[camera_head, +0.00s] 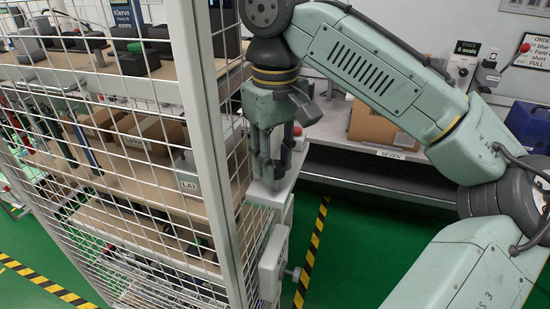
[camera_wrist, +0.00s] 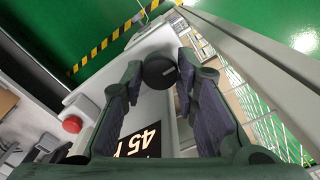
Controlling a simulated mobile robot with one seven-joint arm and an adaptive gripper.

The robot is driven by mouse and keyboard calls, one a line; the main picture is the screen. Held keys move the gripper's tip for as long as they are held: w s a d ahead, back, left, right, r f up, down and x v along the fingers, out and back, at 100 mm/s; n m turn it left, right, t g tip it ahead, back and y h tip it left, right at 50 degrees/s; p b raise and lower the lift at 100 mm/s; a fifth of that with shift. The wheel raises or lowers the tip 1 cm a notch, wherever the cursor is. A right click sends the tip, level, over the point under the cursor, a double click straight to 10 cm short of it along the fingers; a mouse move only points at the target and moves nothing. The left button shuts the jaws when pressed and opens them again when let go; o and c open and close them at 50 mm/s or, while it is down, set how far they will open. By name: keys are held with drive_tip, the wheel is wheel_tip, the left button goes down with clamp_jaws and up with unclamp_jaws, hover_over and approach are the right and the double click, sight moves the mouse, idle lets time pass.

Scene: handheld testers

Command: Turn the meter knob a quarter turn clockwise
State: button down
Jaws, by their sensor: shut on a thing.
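The meter knob (camera_wrist: 158,69) is a dark round knob, seen from above between the fingertips in the wrist view. A small pale mark shows on its face. It sits on a pale grey panel (camera_wrist: 152,106) that carries a black label reading "45" and a partly hidden letter. My gripper (camera_head: 268,177) points down over a pale block beside the wire fence in the head view. Its fingers are shut on the knob, one on each side. In the head view the fingers hide the knob.
A wire mesh fence with a pale post (camera_head: 205,130) stands close left of my gripper. A red button (camera_wrist: 72,123) shows left of the fingers in the wrist view. A bench with a cardboard box (camera_head: 372,125) stands behind.

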drive_tip(key=c, duration=1.2)
unclamp_jaws()
drive_tip(key=shift+c, duration=0.2)
drive_tip(key=shift+r, duration=3.75)
